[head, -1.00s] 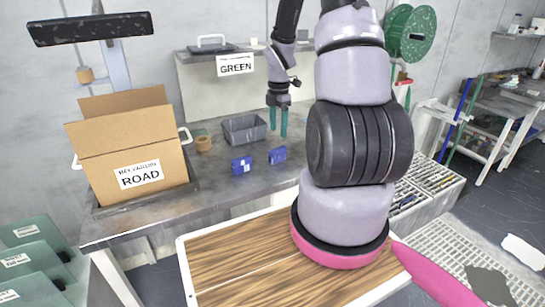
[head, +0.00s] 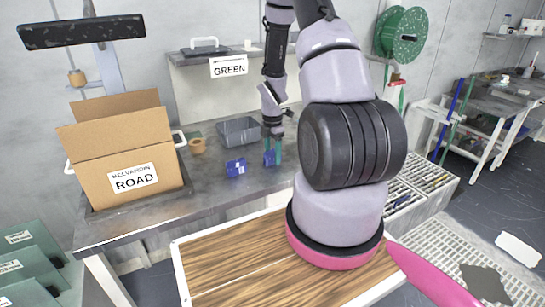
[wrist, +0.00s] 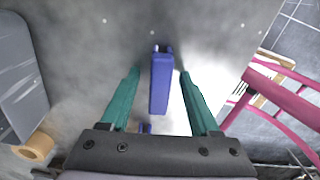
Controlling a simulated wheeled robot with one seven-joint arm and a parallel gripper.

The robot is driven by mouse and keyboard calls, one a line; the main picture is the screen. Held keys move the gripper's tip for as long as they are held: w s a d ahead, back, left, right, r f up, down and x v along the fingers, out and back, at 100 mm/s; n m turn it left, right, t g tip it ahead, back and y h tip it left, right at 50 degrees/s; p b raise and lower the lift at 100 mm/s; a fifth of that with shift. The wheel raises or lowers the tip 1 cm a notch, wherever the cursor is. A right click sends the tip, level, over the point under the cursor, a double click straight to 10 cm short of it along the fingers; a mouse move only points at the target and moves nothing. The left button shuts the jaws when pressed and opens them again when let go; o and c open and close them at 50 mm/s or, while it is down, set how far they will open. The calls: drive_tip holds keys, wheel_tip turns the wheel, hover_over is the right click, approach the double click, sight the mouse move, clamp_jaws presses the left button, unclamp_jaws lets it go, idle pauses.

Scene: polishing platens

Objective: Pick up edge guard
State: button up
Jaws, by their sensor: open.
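Two blue pieces that look like edge guards lie on the grey workbench (head: 215,193). The right blue piece (head: 269,160) is partly hidden by my gripper (head: 272,154) in the head view. In the wrist view this long blue piece (wrist: 161,85) lies between the two teal fingers of my gripper (wrist: 160,75), with a gap on each side. The fingers are open and hold nothing. The left blue piece (head: 236,167), with a white label, lies a short way to the left. A small blue bit (wrist: 146,128) shows near the gripper's base in the wrist view.
A grey bin (head: 240,131) and a tape roll (head: 197,145) stand behind and left of the blue pieces. A GREEN sign (head: 229,66) hangs behind. The bench front is clear.

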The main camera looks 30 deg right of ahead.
clamp_jaws()
